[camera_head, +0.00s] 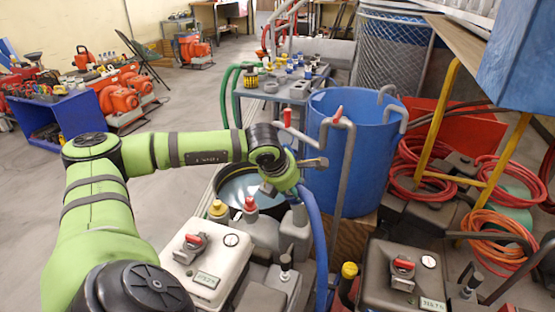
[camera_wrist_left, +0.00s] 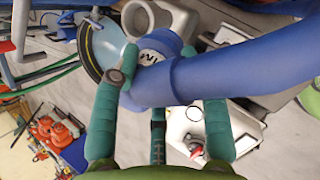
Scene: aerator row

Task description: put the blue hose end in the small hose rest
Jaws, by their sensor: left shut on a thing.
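The blue hose (camera_head: 317,235) rises from the floor-level equipment to my left gripper (camera_head: 304,174) in the head view. A grey upright holder (camera_head: 296,230) shows below my gripper in the head view. My right gripper is not in view.
A large blue barrel (camera_head: 340,140) with grey bent pipes stands right of my gripper. A round tank of water (camera_head: 238,185) is on its left. White (camera_head: 205,262) and dark (camera_head: 405,280) boxes with red switches stand in front.

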